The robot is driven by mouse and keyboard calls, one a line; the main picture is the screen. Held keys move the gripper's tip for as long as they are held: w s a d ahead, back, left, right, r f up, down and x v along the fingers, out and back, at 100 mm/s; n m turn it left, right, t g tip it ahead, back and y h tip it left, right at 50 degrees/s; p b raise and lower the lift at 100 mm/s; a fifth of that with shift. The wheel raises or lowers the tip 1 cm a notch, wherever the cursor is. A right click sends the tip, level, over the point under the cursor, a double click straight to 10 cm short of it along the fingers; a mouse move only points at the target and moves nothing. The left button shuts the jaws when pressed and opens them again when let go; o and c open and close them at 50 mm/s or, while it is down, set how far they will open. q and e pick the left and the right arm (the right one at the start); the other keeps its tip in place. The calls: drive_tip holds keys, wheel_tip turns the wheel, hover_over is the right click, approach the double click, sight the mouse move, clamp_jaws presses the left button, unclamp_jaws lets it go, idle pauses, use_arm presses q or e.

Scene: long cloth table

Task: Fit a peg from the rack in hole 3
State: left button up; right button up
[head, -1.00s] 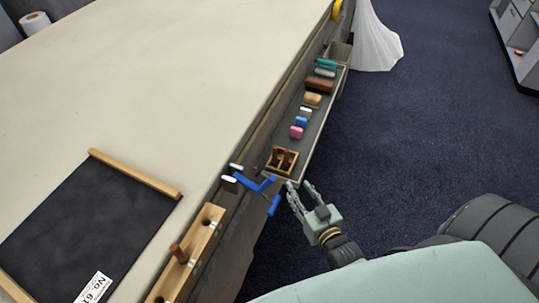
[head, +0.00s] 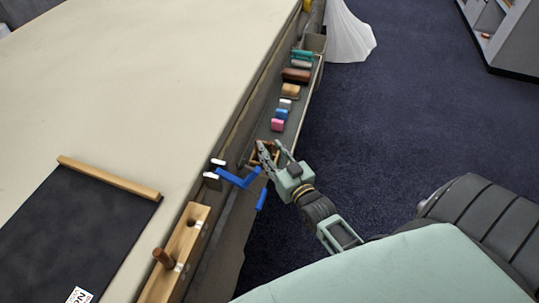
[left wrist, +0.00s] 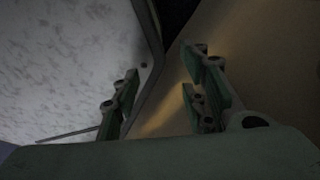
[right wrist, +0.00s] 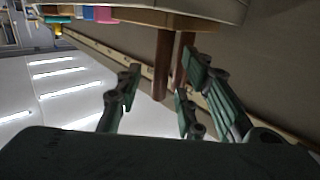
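The wooden peg rack (head: 252,162) sits at the near end of the grey side tray, partly hidden by my right gripper (head: 269,150). In the right wrist view, which looks upside down, two brown pegs (right wrist: 162,65) (right wrist: 184,50) stand out from the rack (right wrist: 165,19). My right gripper (right wrist: 158,98) is open there, with the nearer peg in line between its fingers; contact is not visible. The wooden hole block (head: 190,237) lies along the table edge, with a brown peg (head: 163,258) standing in it and an empty hole farther off. Hole numbers cannot be read. My left gripper (left wrist: 165,95) is open and empty.
A blue-handled clamp-like thing (head: 238,179) sticks out at the table edge between block and rack. The tray (head: 262,128) holds several coloured blocks beyond the rack.

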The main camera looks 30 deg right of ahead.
clamp_jaws()
drive_tip(key=shift+r, duration=0.1)
